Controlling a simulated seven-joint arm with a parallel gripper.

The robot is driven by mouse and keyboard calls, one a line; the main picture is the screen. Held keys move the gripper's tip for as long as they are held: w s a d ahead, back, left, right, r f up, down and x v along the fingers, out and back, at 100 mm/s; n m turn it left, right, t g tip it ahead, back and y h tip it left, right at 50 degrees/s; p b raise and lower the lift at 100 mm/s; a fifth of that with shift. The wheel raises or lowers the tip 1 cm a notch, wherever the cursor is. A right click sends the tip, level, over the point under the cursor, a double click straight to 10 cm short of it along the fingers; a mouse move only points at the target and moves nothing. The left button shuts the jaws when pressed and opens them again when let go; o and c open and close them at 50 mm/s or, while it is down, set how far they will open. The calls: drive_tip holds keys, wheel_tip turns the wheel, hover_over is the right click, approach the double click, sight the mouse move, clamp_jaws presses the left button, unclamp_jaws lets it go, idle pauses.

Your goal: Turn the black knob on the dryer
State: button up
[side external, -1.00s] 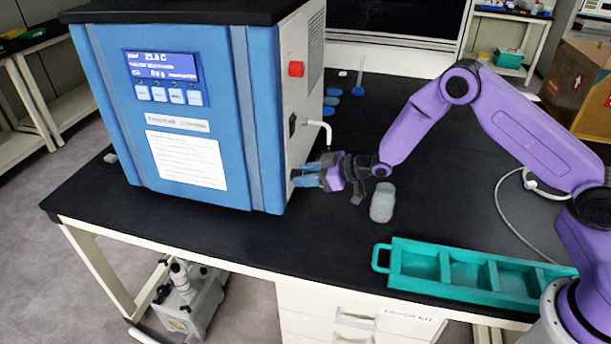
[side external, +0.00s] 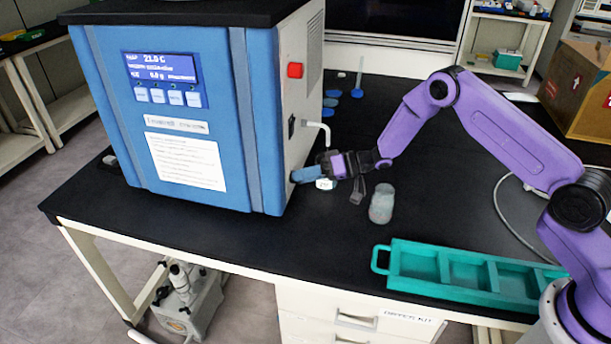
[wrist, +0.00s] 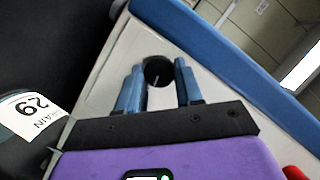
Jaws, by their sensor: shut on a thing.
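The black knob (wrist: 158,71) is on the pale side panel of the dryer, between my gripper's two blue fingers in the wrist view. It is round, with a short light mark near its lower edge. In the side view the fingers hide it. My gripper (wrist: 160,82) is shut on the knob; in the side view it (side external: 298,176) reaches the lower right side of the dryer, with the fingers nearly in line, one behind the other. The dryer (side external: 262,120) is a blue-fronted box with a lit display (side external: 162,68).
A red button (side external: 295,70) and a white bent pipe (side external: 320,128) are on the dryer's side. A green tray (side external: 380,260) lies at the front right. A white label (wrist: 33,112) shows left in the wrist view.

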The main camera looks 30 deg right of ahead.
drive_tip(key=shift+f+m+y, duration=0.1)
drive_tip(key=shift+m+y, duration=0.2)
drive_tip(key=shift+m, duration=0.2)
idle(0.3)
drive_tip(key=o, duration=1)
drive_tip(key=shift+o, duration=0.2)
drive_tip(key=v, duration=1.7)
drive_tip(key=shift+d, duration=0.3)
drive_tip(key=shift+w, duration=0.15)
